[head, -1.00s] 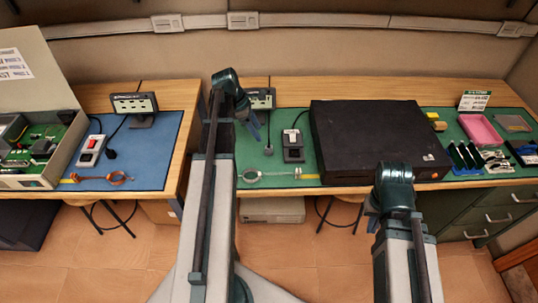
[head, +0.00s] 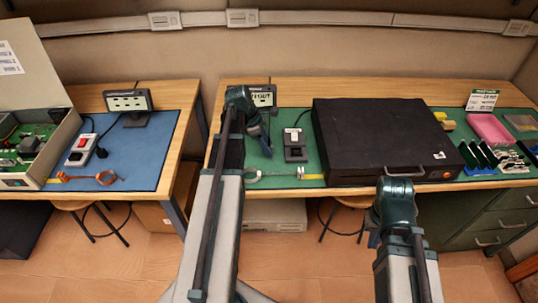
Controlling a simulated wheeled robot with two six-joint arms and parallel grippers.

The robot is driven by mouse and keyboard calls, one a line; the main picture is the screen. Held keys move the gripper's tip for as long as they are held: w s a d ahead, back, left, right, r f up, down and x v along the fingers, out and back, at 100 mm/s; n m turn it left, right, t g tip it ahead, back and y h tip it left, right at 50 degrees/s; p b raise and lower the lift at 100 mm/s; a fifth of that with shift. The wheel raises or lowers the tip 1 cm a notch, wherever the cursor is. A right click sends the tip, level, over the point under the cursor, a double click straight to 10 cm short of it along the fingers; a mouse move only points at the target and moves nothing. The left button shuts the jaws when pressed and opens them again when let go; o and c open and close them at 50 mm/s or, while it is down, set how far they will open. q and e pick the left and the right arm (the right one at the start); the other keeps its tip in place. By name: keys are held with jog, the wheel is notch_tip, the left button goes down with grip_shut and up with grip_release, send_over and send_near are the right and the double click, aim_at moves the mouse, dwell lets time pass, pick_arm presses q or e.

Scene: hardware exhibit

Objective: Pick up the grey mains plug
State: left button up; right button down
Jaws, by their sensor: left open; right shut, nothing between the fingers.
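My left gripper (head: 264,143) is open, pointing down over the green mat (head: 325,160) left of the black switch box. In the head view a second ago, a small grey plug lay on this mat at about this spot; now my gripper covers it, so I cannot tell whether the fingers touch it. A dark plug (head: 101,152) lies on the blue mat (head: 150,155) at the left, by a grey box with a red switch (head: 82,150). My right gripper (head: 373,236) is shut and empty in front of the bench edge, below the large black case.
The black case (head: 385,130) fills the middle of the right bench. The black switch box (head: 295,145) stands close right of my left gripper, and a sign stand (head: 263,97) behind it.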

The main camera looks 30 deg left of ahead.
pick_arm(q)
jog(key=shift+d+f, duration=0.1)
jog(key=shift+f, duration=0.3)
jog(key=shift+r, duration=0.1)
pick_arm(e)
jog(key=shift+f, duration=0.3)
pick_arm(q)
grip_shut()
